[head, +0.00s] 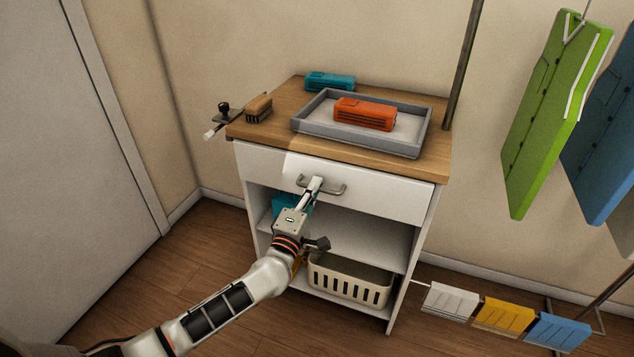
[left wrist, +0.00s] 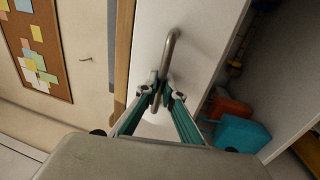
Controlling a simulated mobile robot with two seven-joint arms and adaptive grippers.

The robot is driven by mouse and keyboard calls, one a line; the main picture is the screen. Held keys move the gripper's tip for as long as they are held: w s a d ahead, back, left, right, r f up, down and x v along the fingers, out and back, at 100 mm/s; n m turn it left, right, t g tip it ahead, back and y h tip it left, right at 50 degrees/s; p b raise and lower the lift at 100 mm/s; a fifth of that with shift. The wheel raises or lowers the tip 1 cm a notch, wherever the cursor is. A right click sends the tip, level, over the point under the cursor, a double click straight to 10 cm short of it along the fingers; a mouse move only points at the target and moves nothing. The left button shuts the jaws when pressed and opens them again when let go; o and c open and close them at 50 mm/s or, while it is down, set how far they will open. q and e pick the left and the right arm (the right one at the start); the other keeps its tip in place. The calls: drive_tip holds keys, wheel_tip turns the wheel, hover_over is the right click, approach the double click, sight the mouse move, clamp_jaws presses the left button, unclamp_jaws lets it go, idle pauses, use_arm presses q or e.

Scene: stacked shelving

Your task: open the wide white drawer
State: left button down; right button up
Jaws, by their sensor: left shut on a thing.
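The wide white drawer (head: 390,195) is at the top of a white cabinet, just under its wooden top. In the left wrist view, the teal-sided fingers (left wrist: 160,90) close around the lower part of the handle (left wrist: 172,48), with the white drawer front (left wrist: 205,25) behind. My right gripper is not in view.
A grey tray (head: 352,141) with an orange box (head: 365,114), a teal box (head: 330,81) and a brush (head: 259,107) are on the wooden top (head: 275,131). A cream basket (head: 350,284) stands on the bottom shelf. Open floor (head: 170,285) lies left of the cabinet.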

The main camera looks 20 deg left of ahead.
use_arm(q)
drive_tip(key=s+p, duration=0.6)
drive_tip(key=s, duration=1.5)
drive_tip(key=shift+s+a, duration=0.2)
drive_tip(key=shift+a, duration=0.15)
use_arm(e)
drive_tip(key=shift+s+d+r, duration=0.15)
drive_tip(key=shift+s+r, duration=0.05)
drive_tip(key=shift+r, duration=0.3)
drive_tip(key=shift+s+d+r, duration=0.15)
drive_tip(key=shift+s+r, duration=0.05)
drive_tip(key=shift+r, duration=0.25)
use_arm(q)
drive_tip(key=c, duration=2.2)
unclamp_jaws()
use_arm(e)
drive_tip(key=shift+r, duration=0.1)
